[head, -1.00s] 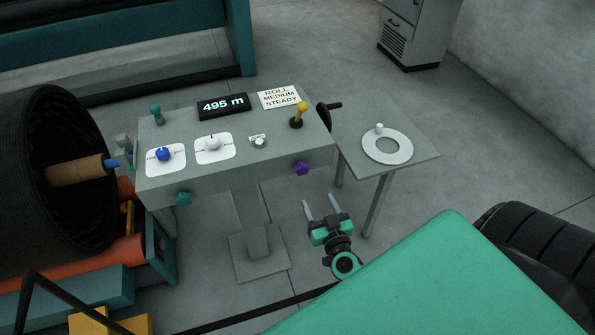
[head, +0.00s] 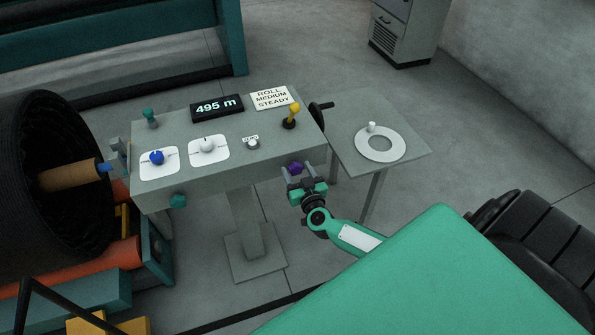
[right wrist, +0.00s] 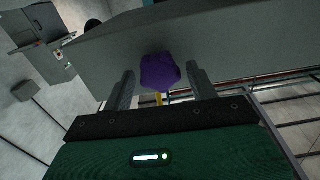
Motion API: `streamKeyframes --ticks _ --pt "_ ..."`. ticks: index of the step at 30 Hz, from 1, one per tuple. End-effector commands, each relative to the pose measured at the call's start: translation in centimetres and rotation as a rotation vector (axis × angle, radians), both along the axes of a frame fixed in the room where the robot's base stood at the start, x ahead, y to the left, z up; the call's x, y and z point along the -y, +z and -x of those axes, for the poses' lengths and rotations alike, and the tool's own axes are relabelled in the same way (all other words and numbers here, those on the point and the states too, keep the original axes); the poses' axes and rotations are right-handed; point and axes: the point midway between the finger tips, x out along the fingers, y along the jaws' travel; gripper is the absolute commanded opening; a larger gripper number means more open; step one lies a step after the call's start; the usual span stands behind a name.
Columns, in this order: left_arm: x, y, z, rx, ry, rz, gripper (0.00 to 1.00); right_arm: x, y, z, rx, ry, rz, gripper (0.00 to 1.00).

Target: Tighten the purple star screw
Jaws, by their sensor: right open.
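The purple star screw (head: 295,168) is on the front face of the grey control console (head: 225,180), near its right end. My right gripper (head: 298,174) is at the screw in the head view, with its fingers pointing at the console. In the right wrist view the purple star screw (right wrist: 160,71) lies between the two open fingers of the right gripper (right wrist: 163,90), with a gap on each side. Whether the fingers reach fully around it is hard to tell. My left gripper is not in view.
A teal star screw (head: 178,201) is on the left of the same front face. The console top carries a blue knob (head: 157,158), a white knob (head: 208,146), a yellow lever (head: 293,112) and a display (head: 217,107). A side table (head: 405,158) stands at the right.

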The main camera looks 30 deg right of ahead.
Motion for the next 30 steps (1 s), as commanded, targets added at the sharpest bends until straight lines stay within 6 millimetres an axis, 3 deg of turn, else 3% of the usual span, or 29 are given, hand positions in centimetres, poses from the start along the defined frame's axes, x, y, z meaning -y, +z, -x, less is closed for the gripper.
streamKeyframes --ticks 7,14,15,30 --pt "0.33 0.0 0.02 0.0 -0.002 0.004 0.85 0.02 0.01 -0.08 0.0 0.0 0.0 0.59" --pt "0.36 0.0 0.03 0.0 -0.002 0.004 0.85 0.02 0.01 -0.07 0.0 0.0 0.0 0.16" --pt "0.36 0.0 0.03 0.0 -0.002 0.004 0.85 0.02 0.01 -0.07 0.0 0.0 0.0 0.14" --pt "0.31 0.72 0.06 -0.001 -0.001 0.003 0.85 0.03 0.03 0.0 0.032 -0.001 -0.145 0.14"
